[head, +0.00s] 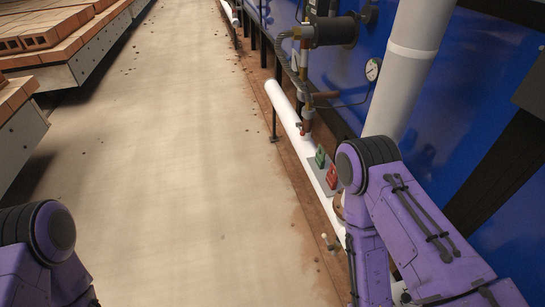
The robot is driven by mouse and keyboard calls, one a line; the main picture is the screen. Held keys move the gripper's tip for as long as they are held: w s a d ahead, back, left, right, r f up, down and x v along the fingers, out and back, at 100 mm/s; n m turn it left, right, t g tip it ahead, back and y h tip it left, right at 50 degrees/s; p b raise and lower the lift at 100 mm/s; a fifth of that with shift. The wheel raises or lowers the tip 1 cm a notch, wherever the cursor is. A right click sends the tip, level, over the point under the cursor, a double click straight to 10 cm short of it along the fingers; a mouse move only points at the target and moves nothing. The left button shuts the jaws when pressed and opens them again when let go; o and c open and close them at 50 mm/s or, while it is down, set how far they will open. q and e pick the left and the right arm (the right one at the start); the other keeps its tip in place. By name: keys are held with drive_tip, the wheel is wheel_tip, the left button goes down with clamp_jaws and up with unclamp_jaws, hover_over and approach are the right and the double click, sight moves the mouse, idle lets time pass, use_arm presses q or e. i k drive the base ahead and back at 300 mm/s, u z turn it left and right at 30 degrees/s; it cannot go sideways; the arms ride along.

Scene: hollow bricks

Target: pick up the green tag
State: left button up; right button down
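A small green tag (320,156) sits on a grey plate (318,172) beside the white pipe, right of the picture's middle. A red tag (332,175) lies just below it on the same plate. My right arm (400,205) comes in from the lower right, and its black-banded joint is close to the right of the tags. My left arm shows only in the lower left corner. Neither gripper is visible, so I cannot see where their fingers are.
A white pipe (286,108) runs along the blue machine wall (470,95), with valves and a gauge (373,69) above it. Racks of bricks (40,40) stand at the left. The pale floor (180,150) between is clear apart from small crumbs.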

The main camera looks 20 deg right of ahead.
sight(319, 158)
drive_tip(key=u, duration=0.15)
drive_tip(key=i, duration=3.15)
drive_tip(key=z, duration=3.7)
drive_tip(key=i, duration=0.5)
drive_tip(key=z, duration=0.05)
